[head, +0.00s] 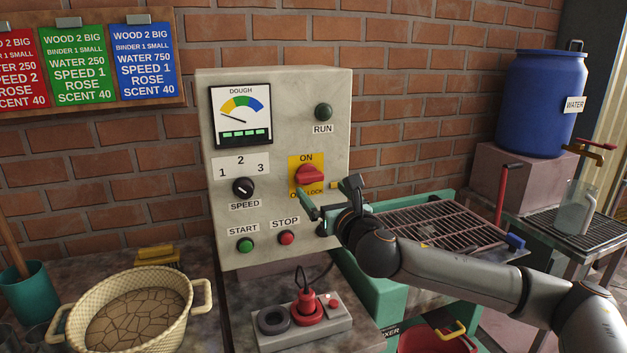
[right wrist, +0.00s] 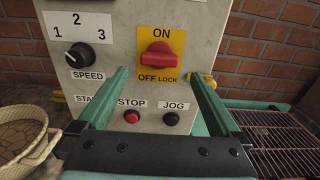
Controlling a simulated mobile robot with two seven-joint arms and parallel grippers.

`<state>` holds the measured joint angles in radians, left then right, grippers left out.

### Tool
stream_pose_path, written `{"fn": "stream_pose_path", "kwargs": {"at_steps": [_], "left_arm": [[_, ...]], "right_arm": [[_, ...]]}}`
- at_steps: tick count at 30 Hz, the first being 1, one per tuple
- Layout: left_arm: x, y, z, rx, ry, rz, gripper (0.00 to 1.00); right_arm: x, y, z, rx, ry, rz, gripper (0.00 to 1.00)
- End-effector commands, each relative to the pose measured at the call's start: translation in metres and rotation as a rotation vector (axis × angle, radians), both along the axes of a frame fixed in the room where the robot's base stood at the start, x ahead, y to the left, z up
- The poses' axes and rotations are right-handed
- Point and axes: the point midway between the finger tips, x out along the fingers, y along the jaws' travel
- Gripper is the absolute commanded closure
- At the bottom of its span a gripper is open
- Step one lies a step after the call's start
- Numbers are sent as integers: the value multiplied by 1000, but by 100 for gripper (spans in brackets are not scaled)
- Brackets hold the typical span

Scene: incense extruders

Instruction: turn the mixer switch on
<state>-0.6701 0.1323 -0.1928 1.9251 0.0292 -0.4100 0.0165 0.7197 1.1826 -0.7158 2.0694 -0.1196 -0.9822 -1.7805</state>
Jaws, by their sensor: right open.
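The red rotary switch (head: 309,174) sits on a yellow plate marked ON above and OFF LOCK below, on the grey control panel (head: 275,90). In the right wrist view the switch (right wrist: 158,55) shows its red handle lying roughly crosswise. My right gripper (head: 331,193) is open and empty, in front of the panel just below and to the right of the switch. In the right wrist view its two teal fingers (right wrist: 160,76) point at the panel, one to each side of the switch's lower area. Contact with the panel cannot be told. My left gripper is out of view.
Near the switch are a speed knob (head: 243,187), a green START button (head: 246,245), a red STOP button (head: 286,238) and a brass lock (right wrist: 202,79). A socket block (head: 303,325) with a red plug stands below. A basket (head: 135,315) stands left, a wire rack (head: 440,226) right.

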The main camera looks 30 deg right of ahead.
Motion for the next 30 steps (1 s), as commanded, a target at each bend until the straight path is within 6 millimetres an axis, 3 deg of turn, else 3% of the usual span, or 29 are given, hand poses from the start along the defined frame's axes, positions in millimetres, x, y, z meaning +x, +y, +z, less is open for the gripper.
{"fn": "stream_pose_path", "kwargs": {"at_steps": [6, 12, 25, 30], "left_arm": [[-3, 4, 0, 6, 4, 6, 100], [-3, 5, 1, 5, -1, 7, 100], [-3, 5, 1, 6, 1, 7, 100], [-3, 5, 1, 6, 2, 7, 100]], "right_arm": [[35, -8, 1, 3, -1, -1, 0], [55, -13, 0, 3, -1, 0, 0], [61, -14, 0, 1, 1, 1, 0], [61, -14, 0, 1, 1, 1, 19]]}}
